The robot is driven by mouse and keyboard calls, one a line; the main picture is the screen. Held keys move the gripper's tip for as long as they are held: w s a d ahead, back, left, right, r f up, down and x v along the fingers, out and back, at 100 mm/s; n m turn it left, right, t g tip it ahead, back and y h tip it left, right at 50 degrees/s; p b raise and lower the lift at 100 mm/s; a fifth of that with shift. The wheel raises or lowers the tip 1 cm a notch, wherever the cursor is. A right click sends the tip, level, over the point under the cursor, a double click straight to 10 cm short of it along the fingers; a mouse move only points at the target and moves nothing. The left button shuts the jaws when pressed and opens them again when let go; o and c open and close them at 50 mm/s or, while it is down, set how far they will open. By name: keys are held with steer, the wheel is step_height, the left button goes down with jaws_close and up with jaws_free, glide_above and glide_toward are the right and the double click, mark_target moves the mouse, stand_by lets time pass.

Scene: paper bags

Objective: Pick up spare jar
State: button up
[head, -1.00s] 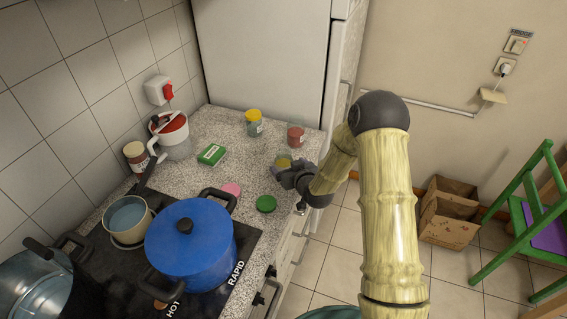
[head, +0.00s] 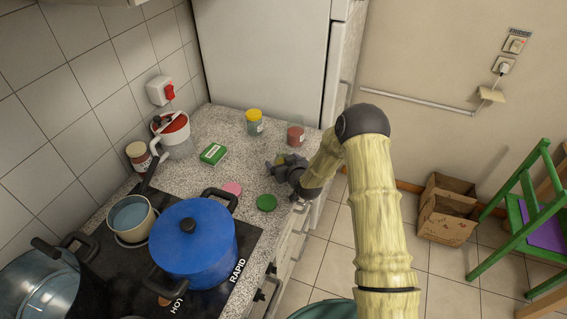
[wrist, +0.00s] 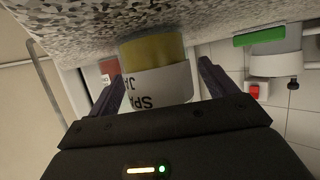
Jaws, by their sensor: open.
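The spare jar (wrist: 158,72) shows in the wrist view as a glass jar with yellow contents and a white label, partly readable as "SPA… JA…". My gripper (wrist: 161,78) is open, with one finger on either side of the jar. I cannot tell whether the fingers touch it. In the head view my gripper (head: 280,165) is low over the counter near its right edge and hides most of the jar.
A green lid (head: 266,203) and a pink lid (head: 232,189) lie nearer. A blue pot (head: 193,243) is on the stove.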

stand_by(0.4)
steer(key=c, duration=1.3)
steer(key=shift+o, duration=0.2)
steer(key=shift+r, duration=0.2)
step_height(320, 180, up, 10)
steer(key=b, duration=0.2)
steer(key=shift+f+b, duration=0.15)
steer(key=shift+b, duration=0.15)
